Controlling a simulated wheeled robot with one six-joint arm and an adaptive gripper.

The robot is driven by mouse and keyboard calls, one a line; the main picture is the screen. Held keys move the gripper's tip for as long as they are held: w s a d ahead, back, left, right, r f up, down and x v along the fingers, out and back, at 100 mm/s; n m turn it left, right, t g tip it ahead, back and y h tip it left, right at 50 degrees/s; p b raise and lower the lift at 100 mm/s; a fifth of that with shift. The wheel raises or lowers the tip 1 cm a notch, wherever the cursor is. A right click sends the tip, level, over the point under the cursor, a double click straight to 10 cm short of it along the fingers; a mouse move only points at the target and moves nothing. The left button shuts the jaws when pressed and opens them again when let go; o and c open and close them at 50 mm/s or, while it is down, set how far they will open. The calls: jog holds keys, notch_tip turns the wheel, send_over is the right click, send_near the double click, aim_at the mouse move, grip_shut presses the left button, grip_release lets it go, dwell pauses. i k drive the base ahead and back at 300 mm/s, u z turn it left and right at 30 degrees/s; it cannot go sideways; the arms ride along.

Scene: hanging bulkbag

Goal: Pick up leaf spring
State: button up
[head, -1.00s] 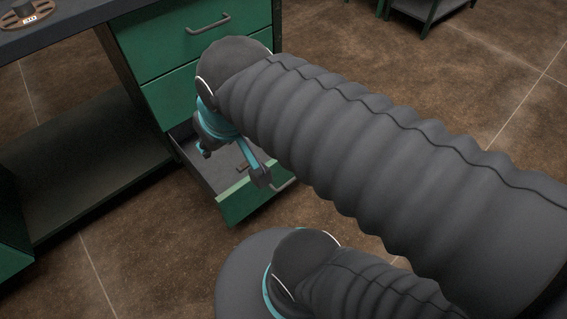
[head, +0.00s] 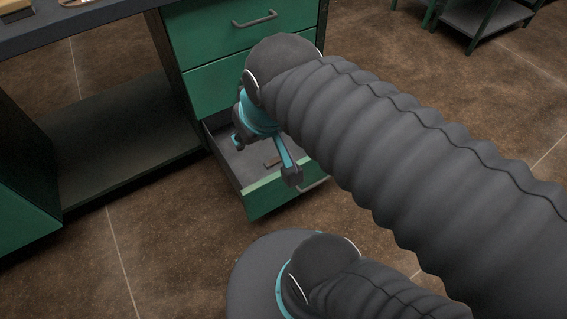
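My gripper (head: 264,159) points down over the drawer. Its two teal and dark fingers are spread wide, one near the drawer's left side and one near its front. It looks open, with nothing seen between the fingers. My arm hides the right part of the drawer.
Closed green drawers (head: 225,85) stand above the open one. A dark workbench top (head: 70,28) is at the upper left, with a low shelf (head: 125,150) under it. A small cart (head: 483,18) stands at the upper right. The tiled floor in front is clear.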

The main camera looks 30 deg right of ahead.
aim_at(272, 162)
jog(key=u, duration=1.3)
jog(key=k, duration=0.95)
jog(key=z, duration=1.3)
jog(key=i, duration=0.5)
